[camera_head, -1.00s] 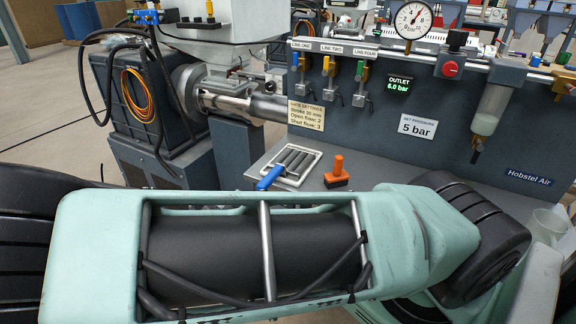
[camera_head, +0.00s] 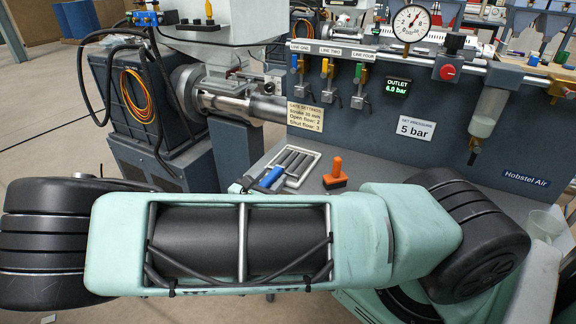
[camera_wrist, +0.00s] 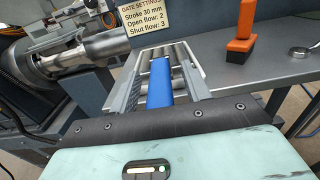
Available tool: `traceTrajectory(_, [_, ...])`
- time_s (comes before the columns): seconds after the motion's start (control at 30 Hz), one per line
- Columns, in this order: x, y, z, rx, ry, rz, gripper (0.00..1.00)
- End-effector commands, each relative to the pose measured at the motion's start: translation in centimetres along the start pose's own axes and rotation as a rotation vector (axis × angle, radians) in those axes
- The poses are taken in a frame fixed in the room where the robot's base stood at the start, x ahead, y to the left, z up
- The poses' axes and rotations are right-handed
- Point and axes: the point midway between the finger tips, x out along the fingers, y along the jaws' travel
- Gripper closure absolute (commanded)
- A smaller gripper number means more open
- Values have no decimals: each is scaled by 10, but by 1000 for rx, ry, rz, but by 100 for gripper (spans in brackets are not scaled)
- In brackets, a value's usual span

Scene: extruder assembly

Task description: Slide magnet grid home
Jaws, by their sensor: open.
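The magnet grid (camera_head: 301,158) lies flat on the grey bench, a pale frame with several metal bars. Its blue handle (camera_head: 270,177) points toward me; the handle also shows in the wrist view (camera_wrist: 159,84). My gripper (camera_wrist: 163,82) is open, with one finger on each side of the blue handle. Whether either finger touches the handle I cannot tell.
An orange-handled tool (camera_head: 336,173) stands on the bench right of the grid. The extruder barrel (camera_head: 235,103) and hopper are at the back left. A panel with valves and a pressure gauge (camera_head: 411,22) stands behind.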

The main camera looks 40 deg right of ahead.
Motion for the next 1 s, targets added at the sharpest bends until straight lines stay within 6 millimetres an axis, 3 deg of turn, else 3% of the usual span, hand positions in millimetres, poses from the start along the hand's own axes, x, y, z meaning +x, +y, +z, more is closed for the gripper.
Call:
traceTrajectory(0.13, [0,0,0,1,0,0,53])
traceTrajectory(0.3, [0,0,0,1,0,0,100])
traceTrajectory(0.67, [0,0,6,3,-2,0,100])
traceTrajectory(1.0, [-1,0,67,6,-1,-1,100])
